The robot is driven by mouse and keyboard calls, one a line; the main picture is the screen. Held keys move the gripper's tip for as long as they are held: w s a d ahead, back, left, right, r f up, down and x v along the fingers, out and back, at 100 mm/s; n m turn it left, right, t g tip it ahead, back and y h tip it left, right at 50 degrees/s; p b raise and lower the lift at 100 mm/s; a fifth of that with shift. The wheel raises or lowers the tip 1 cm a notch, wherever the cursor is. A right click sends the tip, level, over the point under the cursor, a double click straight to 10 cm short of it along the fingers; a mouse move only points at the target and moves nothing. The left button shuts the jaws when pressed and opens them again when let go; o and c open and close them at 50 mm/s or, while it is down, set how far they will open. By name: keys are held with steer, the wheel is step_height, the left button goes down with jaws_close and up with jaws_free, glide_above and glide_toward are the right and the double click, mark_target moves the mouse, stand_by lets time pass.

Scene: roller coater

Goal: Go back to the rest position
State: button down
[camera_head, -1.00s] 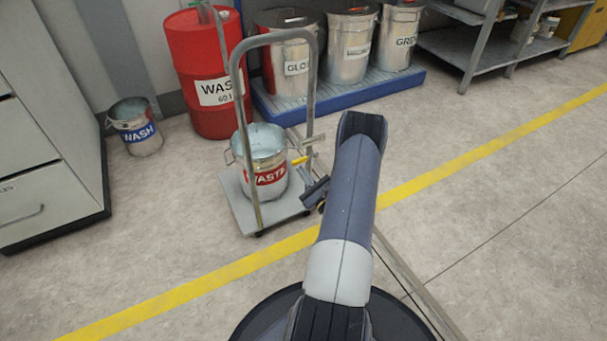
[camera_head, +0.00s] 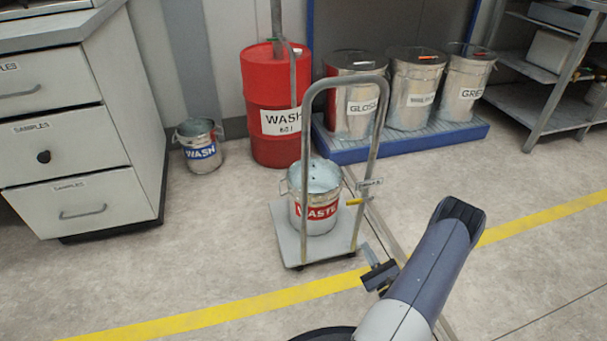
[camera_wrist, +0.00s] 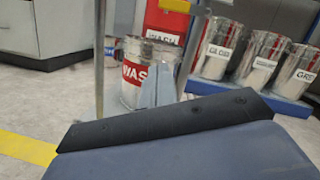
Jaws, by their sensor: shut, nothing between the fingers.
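My gripper (camera_head: 378,276) is a small dark shape at the lower centre right of the head view, partly hidden behind my blue-grey arm. It is shut with nothing seen in it. It appears over the floor just right of the trolley's front corner, apart from the trolley as far as I can tell. In the wrist view a dark-edged blue-grey part of my own body fills the bottom, and the WASTE bucket (camera_wrist: 133,75) shows beyond it.
A trolley (camera_head: 290,246) carries the WASTE bucket (camera_head: 318,190). Behind stand a WASH bucket (camera_head: 200,158), a red drum (camera_head: 270,90) and several cans on a blue pallet (camera_head: 350,155). Drawers (camera_head: 80,150) stand left, a shelf (camera_head: 540,110) right. Floor by the yellow line (camera_head: 220,313) is clear.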

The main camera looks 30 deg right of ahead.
steer(key=shift+w, duration=0.1)
steer(key=w+d+r, duration=0.2)
steer(key=w+r, duration=0.4)
steer(key=w, duration=0.3)
steer(key=shift+w+r+p, duration=0.2)
steer(key=shift+r+p, duration=0.05)
steer(key=shift+p, duration=0.2)
steer(key=shift+f, duration=0.15)
